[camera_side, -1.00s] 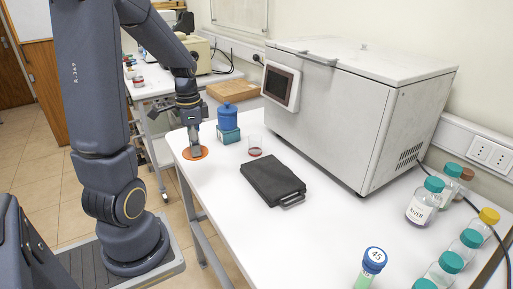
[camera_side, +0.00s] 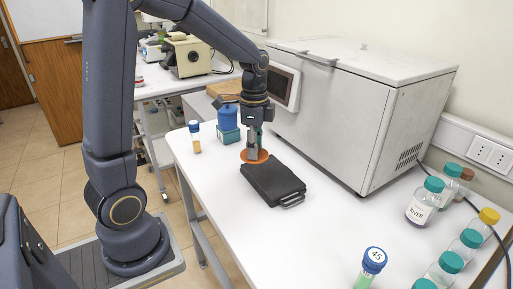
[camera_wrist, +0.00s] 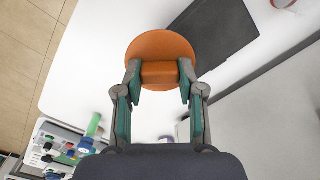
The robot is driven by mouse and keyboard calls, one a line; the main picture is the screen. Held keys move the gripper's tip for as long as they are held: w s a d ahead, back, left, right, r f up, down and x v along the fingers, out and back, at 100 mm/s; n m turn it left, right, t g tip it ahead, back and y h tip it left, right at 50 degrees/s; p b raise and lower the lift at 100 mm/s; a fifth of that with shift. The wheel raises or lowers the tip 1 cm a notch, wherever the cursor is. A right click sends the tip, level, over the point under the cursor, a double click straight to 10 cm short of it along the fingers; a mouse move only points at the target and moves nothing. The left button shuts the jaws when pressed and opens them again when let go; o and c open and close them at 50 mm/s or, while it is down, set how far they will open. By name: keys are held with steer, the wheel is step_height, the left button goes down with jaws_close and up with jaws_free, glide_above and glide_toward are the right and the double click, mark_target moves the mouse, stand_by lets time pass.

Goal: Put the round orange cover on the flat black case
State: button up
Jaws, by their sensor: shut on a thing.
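My gripper (camera_side: 252,154) is shut on the round orange cover (camera_side: 259,158), holding it by its raised grip. In the wrist view my gripper (camera_wrist: 159,78) has one finger on each side of that grip, and the orange disc (camera_wrist: 160,42) shows beyond the fingertips. The flat black case (camera_side: 272,180) lies on the white table, with its handle toward the lower right. The cover is at the case's far left end. In the wrist view it overlaps the edge of the case (camera_wrist: 222,38); I cannot tell whether they touch.
A blue-capped vial (camera_side: 195,137) stands near the table's left edge. A large white chest (camera_side: 365,105) borders the back. Several capped bottles (camera_side: 424,200) and tube 45 (camera_side: 372,265) stand right.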

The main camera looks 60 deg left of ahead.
glide_above(275, 176)
step_height(275, 176, down, 7)
steer(key=shift+s+f, duration=0.1)
steer(key=shift+f, duration=1.65)
steer(key=shift+f, duration=0.15)
steer(key=o, duration=1.1)
